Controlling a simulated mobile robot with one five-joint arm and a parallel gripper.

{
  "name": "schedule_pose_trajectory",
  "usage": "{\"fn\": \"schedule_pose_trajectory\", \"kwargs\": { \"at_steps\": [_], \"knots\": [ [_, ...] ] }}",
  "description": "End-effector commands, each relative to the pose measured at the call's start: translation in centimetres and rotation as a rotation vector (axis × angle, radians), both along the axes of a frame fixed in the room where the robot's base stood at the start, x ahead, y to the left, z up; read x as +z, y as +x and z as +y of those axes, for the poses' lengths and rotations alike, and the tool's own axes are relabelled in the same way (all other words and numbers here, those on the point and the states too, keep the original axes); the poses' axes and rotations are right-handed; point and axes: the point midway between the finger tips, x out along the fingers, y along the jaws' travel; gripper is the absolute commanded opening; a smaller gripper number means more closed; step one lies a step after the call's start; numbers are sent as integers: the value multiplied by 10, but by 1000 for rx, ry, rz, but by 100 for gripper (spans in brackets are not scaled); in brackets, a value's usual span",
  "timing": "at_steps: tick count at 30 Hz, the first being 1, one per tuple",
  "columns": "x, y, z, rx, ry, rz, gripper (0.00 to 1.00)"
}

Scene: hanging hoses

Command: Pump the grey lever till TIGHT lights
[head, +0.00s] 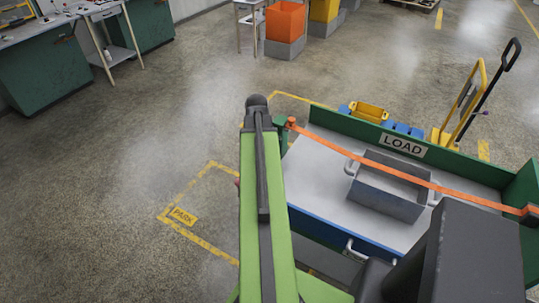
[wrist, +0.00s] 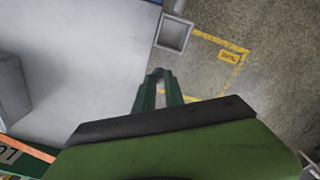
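In the head view my light green arm reaches away past the left side of a bench, and its end hides what lies behind it. My gripper (wrist: 160,122) shows in the wrist view as a dark edge above a green body; I cannot make out its fingertips or opening. Just beyond it, two dark green bars (wrist: 173,91) come together at a dark rounded top. I cannot tell whether they belong to the tensioner. An orange strap (head: 365,171) crosses the bench over a grey crate (head: 385,197). I cannot pick out the grey lever or a TIGHT light.
The bench has a green back panel with a LOAD sign (head: 403,145). A yellow marked PARK bay (head: 183,216) lies on the floor to the left. A yellow hand truck (head: 466,105) stands behind the bench at the right. The floor on the left is open.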

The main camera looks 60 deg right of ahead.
Motion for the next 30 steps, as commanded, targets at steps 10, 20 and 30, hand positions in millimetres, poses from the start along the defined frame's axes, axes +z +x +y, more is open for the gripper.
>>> {"fn": "schedule_pose_trajectory", "kwargs": {
  "at_steps": [10,20,30],
  "knots": [
    [21,0,-9,-1,0,-1,13],
    [38,0,-20,-1,0,0,13],
    [37,-3,-19,4,0,0,13]
  ]
}}
